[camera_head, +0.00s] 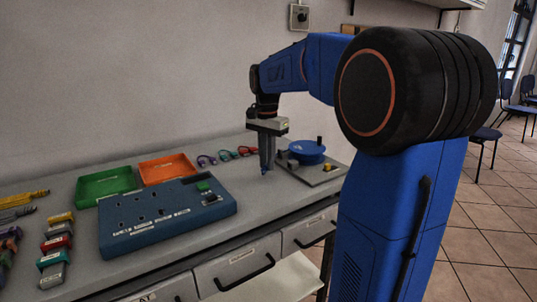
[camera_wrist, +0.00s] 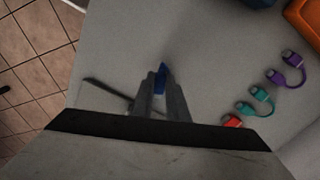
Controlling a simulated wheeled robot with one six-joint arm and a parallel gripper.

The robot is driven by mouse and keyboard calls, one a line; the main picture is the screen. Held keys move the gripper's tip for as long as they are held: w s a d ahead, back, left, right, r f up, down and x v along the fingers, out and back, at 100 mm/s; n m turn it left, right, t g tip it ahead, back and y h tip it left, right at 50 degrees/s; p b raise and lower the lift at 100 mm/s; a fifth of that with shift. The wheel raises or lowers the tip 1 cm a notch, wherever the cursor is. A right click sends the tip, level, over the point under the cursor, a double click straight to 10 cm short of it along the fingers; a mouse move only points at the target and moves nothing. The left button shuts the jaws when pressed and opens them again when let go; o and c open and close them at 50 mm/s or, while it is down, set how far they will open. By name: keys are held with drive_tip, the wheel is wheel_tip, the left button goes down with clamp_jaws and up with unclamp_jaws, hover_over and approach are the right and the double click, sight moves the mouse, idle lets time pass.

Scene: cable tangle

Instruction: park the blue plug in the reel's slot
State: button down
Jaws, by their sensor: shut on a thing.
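My gripper (camera_head: 267,168) points down over the bench, just left of the reel base. In the wrist view, its fingers (camera_wrist: 160,98) are closed on the blue plug (camera_wrist: 161,78), whose blue end shows between the fingertips. The rest of the plug is hidden by the fingers. The blue reel (camera_head: 307,150) sits on a grey base plate (camera_head: 324,175) at the bench's right end. Small grey blocks stand on the plate beside the reel; I cannot make out which holds the slot. The reel is not clearly visible in the wrist view.
A blue panel box (camera_head: 165,226) lies to the left, with a green tray (camera_head: 104,184) and an orange tray (camera_head: 167,167) behind it. Short coloured cables (camera_head: 226,155) lie near the wall. Several coloured plugs sit at the far left. Bare bench surrounds my gripper's left and front.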

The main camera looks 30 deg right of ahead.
drive_tip(key=m, duration=0.1)
drive_tip(key=f+m, duration=0.1)
drive_tip(key=m, duration=0.2)
drive_tip(key=shift+s+a+f, duration=0.25)
drive_tip(key=shift+s+a, duration=0.1)
drive_tip(key=shift+d, duration=0.1)
drive_tip(key=shift+w+d, duration=0.1)
drive_tip(key=shift+d, duration=2.15)
drive_tip(key=shift+d, duration=1.1)
drive_tip(key=c, duration=1.7)
unclamp_jaws()
drive_tip(key=shift+o, duration=0.2)
wheel_tip(320, 180, up, 17)
drive_tip(key=shift+r, duration=0.2)
